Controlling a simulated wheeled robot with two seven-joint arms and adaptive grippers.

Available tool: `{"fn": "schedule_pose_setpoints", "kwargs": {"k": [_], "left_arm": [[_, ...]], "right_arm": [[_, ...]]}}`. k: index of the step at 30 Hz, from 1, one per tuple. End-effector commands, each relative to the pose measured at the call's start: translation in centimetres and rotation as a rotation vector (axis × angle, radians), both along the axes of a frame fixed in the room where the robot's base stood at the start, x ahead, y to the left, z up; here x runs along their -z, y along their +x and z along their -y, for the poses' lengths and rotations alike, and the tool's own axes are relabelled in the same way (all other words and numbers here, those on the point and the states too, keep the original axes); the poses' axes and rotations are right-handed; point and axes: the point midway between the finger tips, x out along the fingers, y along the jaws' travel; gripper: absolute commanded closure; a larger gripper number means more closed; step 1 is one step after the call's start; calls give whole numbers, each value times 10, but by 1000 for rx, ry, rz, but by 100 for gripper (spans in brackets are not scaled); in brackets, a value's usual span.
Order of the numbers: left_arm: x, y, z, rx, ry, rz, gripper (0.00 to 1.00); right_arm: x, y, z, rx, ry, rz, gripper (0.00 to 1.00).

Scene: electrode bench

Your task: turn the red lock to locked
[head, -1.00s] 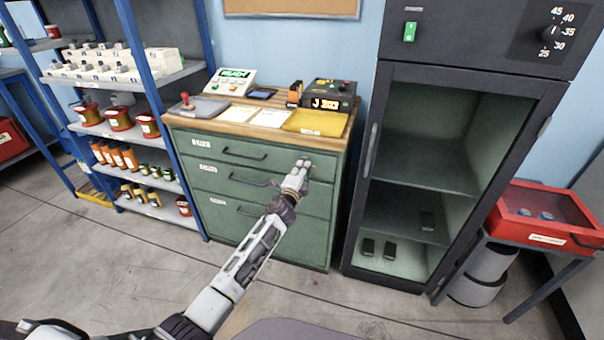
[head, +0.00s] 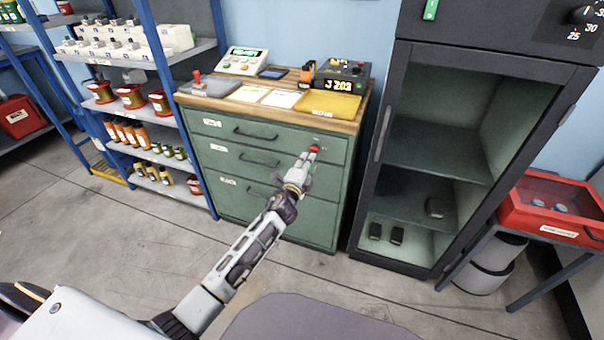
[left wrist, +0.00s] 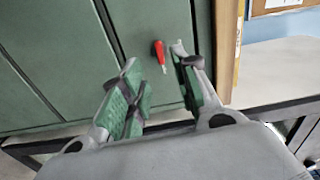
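The red lock (head: 314,148) is on the top drawer of the green cabinet (head: 225,206), near its right end. In the left wrist view the red lock (left wrist: 158,50) shows as a small red handle on the green front, between and beyond my fingertips. My left gripper (head: 308,157) is just in front of the lock in the head view. In the left wrist view my left gripper (left wrist: 155,75) is open, with its green-padded fingers apart and nothing between them. I cannot tell whether the fingertips touch the front. My right gripper is not in view.
The cabinet's wooden top (head: 225,103) carries papers, a yellow folder (head: 328,103) and devices. An open-fronted dark cabinet (head: 428,150) stands to the right, beside a red case (head: 550,210). A blue shelf rack (head: 150,70) stands left. The floor in front is clear.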

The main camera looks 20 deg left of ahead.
Motion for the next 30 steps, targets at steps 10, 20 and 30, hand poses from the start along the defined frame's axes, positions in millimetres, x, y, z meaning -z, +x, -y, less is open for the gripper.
{"fn": "schedule_pose_setpoints", "kwargs": {"k": [10,20,30], "left_arm": [[1,-31,-1,0,1,-1,70],[0,-51,-2,0,1,0,70],[0,-54,-2,0,1,0,70]], "right_arm": [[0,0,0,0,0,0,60],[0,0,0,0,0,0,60],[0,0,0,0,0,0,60]]}}
